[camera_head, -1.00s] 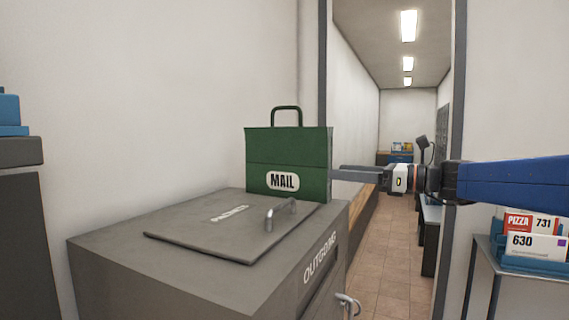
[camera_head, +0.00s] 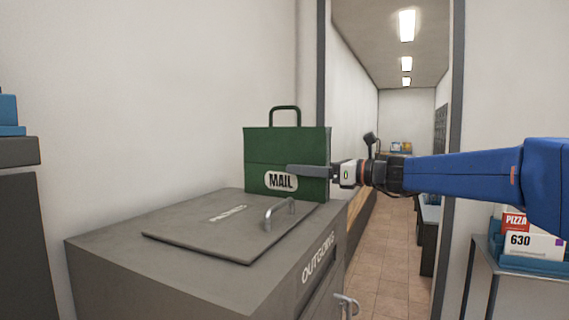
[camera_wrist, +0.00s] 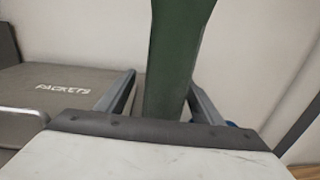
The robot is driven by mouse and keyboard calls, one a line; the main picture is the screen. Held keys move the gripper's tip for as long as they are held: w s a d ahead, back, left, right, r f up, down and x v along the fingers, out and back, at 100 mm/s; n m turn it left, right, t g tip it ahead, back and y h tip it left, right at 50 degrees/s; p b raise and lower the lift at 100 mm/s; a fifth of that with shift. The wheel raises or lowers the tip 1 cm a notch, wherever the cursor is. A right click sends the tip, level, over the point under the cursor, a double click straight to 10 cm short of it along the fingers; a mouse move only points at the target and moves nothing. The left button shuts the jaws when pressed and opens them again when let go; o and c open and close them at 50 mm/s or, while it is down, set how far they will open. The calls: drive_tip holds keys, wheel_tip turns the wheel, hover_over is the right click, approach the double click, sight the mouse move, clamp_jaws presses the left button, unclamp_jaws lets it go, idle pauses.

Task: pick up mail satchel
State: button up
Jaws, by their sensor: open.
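The green mail satchel (camera_head: 285,147), with a white MAIL label and a dark loop handle on top, stands upright at the back of the grey OUTGOING box (camera_head: 130,262). My gripper (camera_head: 292,169) reaches in from the right, with one finger in front of the satchel's right half and label edge. In the wrist view the narrow side of the satchel (camera_wrist: 172,55) lies between my two open fingers (camera_wrist: 162,80). A gap shows on the left side; the right finger is close to the satchel, and contact cannot be told. The far finger is hidden in the head view.
The box top has a flat lid (camera_head: 225,232) with a raised metal handle (camera_head: 279,213). A wall stands behind the satchel. A doorway with a corridor (camera_head: 385,260) opens to the right. A small table (camera_head: 510,268) with blue trays of mail stands at right.

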sight(296, 130)
drive_tip(key=shift+x, duration=1.55)
drive_tip(key=shift+w+d+r, duration=0.1)
clamp_jaws()
drive_tip(key=shift+r, duration=5)
